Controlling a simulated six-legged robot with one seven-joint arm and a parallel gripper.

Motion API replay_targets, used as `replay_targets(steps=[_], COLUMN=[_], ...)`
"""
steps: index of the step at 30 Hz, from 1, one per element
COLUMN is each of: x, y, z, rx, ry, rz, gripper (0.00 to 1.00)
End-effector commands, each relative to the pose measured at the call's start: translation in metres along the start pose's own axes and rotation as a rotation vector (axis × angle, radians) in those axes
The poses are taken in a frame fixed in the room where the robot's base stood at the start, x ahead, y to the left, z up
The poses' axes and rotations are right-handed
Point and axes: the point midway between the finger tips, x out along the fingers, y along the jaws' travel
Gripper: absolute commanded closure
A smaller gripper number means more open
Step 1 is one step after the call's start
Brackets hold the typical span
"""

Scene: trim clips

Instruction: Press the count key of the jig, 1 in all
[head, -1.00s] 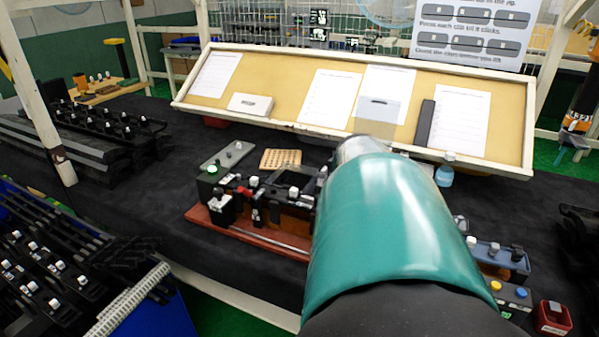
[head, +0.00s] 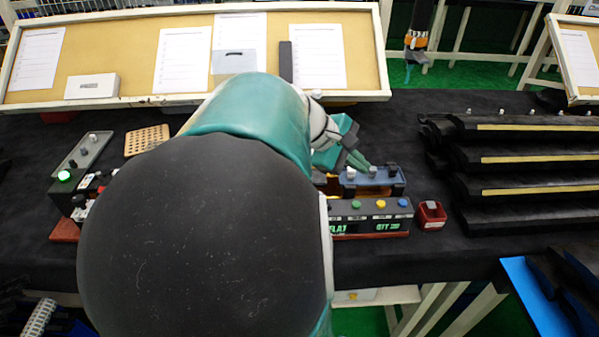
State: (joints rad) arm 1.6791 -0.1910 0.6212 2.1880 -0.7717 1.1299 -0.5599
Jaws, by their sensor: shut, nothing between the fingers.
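The jig shows in the head view as a dark key box (head: 368,219) with a lit display, plus a green-lit end (head: 64,176) at the left. My arm hides the jig's middle. The key box has a green button (head: 356,204), a yellow button (head: 380,204) and a blue button (head: 403,202) on top. I cannot tell which one is the count key. My gripper (head: 362,163) is shut and empty, with teal fingers. It is behind the buttons, above or beside the blue-grey tray (head: 385,185); contact is unclear.
A small red box (head: 431,215) stands right of the key box. Stacked dark trim pieces (head: 525,160) fill the right. A sloped board with papers (head: 130,40) stands behind. A grey plate (head: 85,153) and a perforated tan block (head: 147,140) lie at the left.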

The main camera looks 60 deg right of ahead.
Motion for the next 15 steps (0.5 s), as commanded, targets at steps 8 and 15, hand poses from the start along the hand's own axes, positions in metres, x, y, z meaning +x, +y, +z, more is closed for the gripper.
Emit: replay_targets(steps=[8, 15], x=[0.023, 0.044], y=[-0.015, -0.030], z=[-0.017, -0.035], rx=[-0.002, -0.003], ry=[-0.002, 0.001], rz=[-0.005, -0.005], gripper=[1.00, 1.00])
